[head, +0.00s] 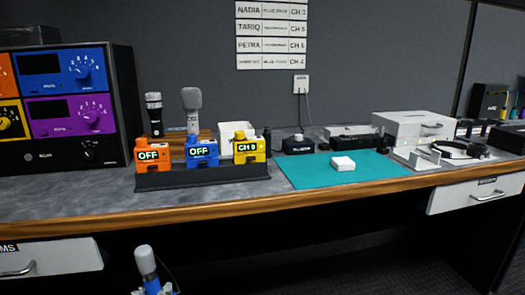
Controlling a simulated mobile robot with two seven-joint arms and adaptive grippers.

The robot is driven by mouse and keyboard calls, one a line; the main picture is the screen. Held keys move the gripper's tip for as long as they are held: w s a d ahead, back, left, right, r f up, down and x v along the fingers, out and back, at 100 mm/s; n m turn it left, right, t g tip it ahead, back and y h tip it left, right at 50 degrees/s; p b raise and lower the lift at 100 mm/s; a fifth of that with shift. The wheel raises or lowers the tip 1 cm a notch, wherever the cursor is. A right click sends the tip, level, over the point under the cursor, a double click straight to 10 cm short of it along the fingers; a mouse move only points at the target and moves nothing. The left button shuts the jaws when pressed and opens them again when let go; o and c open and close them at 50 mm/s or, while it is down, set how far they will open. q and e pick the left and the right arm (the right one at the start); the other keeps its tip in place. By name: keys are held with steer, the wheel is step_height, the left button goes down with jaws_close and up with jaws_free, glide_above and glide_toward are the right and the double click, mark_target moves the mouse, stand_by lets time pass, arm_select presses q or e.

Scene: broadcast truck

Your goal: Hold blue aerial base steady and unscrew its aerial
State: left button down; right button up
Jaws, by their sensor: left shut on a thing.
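A blue piece (152,285) with a pale grey, round-topped cylinder (146,260) upright on it shows at the bottom edge, slightly tilted. It looks like the blue aerial base with its aerial, but most of the base is cut off. My left gripper (154,291) is shut on this blue piece, in front of and below the counter edge; only bits of its fingers show. The joint between cylinder and base is too small to judge. My right gripper is not in view.
The counter (320,208) holds a black rack (203,177) with orange, blue and yellow packs. A teal mat (300,175) carries a small white block (343,163). Right of it are a white drawer box (412,127) and a headset (462,149). Open space lies below the counter.

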arm_select(q)
steer(key=shift+w+d+r+n+y, duration=0.15)
steer(key=shift+d+y, duration=0.1)
steer(key=shift+d, duration=0.3)
steer(key=shift+s+d+r+n+y, duration=0.15)
steer(key=shift+d+y, duration=0.1)
steer(key=shift+d, duration=0.3)
steer(key=shift+w+d, duration=0.1)
